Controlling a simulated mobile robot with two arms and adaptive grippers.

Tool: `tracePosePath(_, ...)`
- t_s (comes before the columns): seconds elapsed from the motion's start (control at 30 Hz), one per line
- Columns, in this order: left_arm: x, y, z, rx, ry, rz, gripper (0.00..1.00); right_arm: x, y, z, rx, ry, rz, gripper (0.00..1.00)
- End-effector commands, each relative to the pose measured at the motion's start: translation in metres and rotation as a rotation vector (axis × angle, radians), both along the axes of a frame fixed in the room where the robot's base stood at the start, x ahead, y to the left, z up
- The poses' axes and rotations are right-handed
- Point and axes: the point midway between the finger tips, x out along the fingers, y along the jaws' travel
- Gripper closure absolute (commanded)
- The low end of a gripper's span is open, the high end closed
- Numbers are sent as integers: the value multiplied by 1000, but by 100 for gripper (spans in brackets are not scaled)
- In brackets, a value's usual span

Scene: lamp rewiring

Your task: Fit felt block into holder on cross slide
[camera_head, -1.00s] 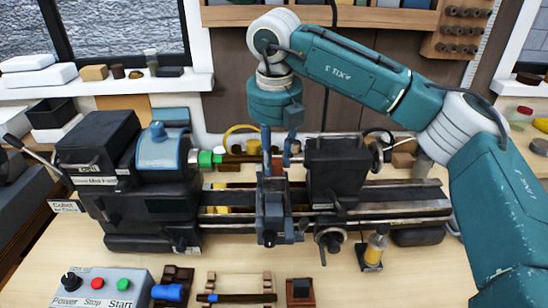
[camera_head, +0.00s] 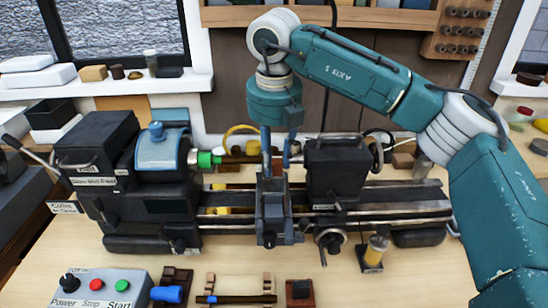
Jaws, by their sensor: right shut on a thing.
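My right gripper (camera_head: 277,166) points straight down over the cross slide (camera_head: 271,212) of the small dark lathe. Its two blue fingers are close together at the top of the slide. The holder on the slide is also hard to make out behind the fingertips. I cannot tell whether the block touches the holder or sits in it. My left gripper is not in view.
The headstock (camera_head: 163,148) with a green collar (camera_head: 205,159) is left of the gripper; the tailstock (camera_head: 335,170) is close on the right. In front are a control box (camera_head: 100,286), a wooden rack (camera_head: 238,299), a dark block on a brown base (camera_head: 300,290) and an oil bottle (camera_head: 377,247).

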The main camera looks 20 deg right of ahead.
Motion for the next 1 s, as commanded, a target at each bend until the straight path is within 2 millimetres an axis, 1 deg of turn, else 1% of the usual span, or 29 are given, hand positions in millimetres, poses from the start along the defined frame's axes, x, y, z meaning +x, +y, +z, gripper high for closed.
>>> tracePosePath(0.03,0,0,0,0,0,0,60,-3,1,-3,-2,12,5,100)
tracePosePath(0.8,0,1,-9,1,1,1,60,-4,1,-15,-2,14,6,100)
tracePosePath(0.83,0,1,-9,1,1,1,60,-4,1,-14,-3,13,6,68)
tracePosePath(0.9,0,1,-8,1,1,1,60,-3,1,-14,-3,13,6,54)
tracePosePath(0.93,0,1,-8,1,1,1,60,-3,1,-14,-3,12,6,49)
tracePosePath(1.0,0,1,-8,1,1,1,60,-3,1,-13,-2,10,5,49)
